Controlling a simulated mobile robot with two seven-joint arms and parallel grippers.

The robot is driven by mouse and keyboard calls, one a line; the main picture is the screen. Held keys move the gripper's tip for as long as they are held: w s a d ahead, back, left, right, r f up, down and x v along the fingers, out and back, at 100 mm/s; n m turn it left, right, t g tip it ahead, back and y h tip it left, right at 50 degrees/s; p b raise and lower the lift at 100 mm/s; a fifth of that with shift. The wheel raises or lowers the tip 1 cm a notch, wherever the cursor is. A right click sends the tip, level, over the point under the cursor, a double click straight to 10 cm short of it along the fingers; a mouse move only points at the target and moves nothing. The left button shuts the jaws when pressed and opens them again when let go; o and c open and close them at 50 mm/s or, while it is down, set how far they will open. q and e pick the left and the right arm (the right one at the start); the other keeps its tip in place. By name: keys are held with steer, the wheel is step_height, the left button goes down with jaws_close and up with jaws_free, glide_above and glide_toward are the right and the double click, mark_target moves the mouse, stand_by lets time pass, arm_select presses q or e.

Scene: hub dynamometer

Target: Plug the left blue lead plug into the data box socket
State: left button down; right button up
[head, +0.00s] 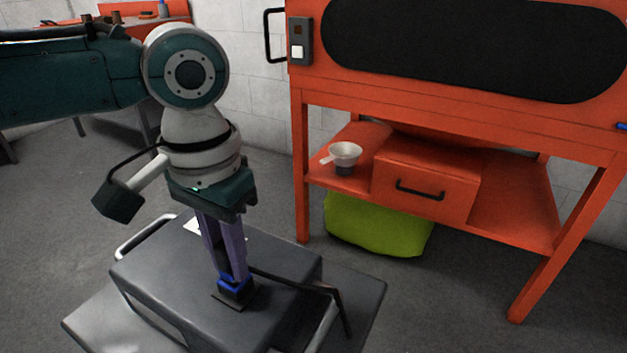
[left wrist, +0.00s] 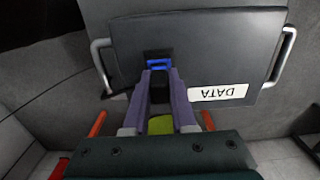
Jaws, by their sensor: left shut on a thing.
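The data box (head: 180,275) is a dark grey box with side handles, and its top also shows in the left wrist view (left wrist: 215,50) with a white DATA label (left wrist: 218,92). My left gripper (head: 232,275) points down at the box top, its purple fingers shut on the blue lead plug (head: 235,286). In the left wrist view the blue plug (left wrist: 158,66) is between the fingertips, right at the black socket (left wrist: 157,54). The plug looks upright over the socket (head: 236,300); I cannot tell how deep it sits. My right gripper is not in view.
A dark lead (head: 290,283) runs right from the plug across the box and bends down past its edge. The orange dynamometer frame (head: 301,170) stands behind, with a funnel (head: 345,153), a drawer box (head: 425,180) and a green bag (head: 378,225) below. A small blue piece (head: 622,126) shows far right.

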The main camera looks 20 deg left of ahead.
arm_select(q)
steer(key=shift+f, duration=0.2)
steer(key=c, duration=0.7)
jaws_free()
steer(key=shift+o, duration=0.2)
steer(key=shift+r, duration=0.1)
step_height(320, 180, up, 10)
steer(key=p, duration=0.3)
steer(key=shift+p, duration=0.35)
